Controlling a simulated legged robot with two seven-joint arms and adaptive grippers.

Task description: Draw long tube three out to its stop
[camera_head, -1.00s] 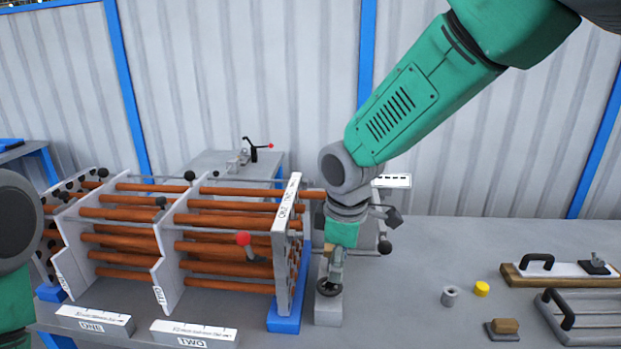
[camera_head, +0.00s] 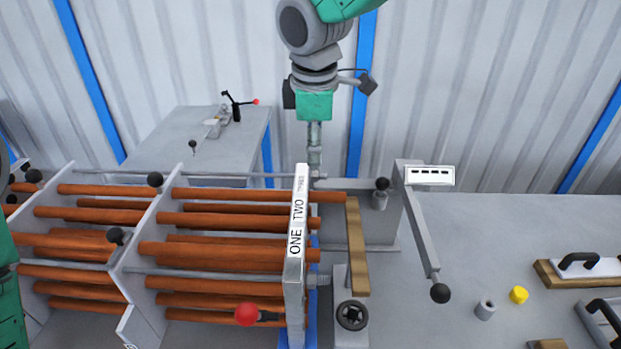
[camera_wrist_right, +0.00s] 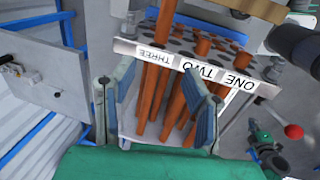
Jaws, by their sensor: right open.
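Copper tubes (camera_head: 233,193) run through upright plates and end at a plate (camera_head: 293,300) labelled ONE, TWO and THREE. The tube by THREE (camera_head: 330,197) sticks out a little to the right of that plate. My right gripper (camera_head: 314,165) points down above the THREE end, partly behind the plate's top. In the right wrist view, its two fingers (camera_wrist_right: 158,70) are apart. Copper tubes (camera_wrist_right: 150,92) show between them, near the THREE label; I cannot tell at what depth. My left arm shows at the left edge, its gripper out of view.
A wooden strip (camera_head: 357,245) and a lever with a black knob (camera_head: 440,292) stand right of the plate. A red knob (camera_head: 246,314) is in front. A yellow cap (camera_head: 519,295) and grey bushing (camera_head: 485,310) lie on the table. The back right table is clear.

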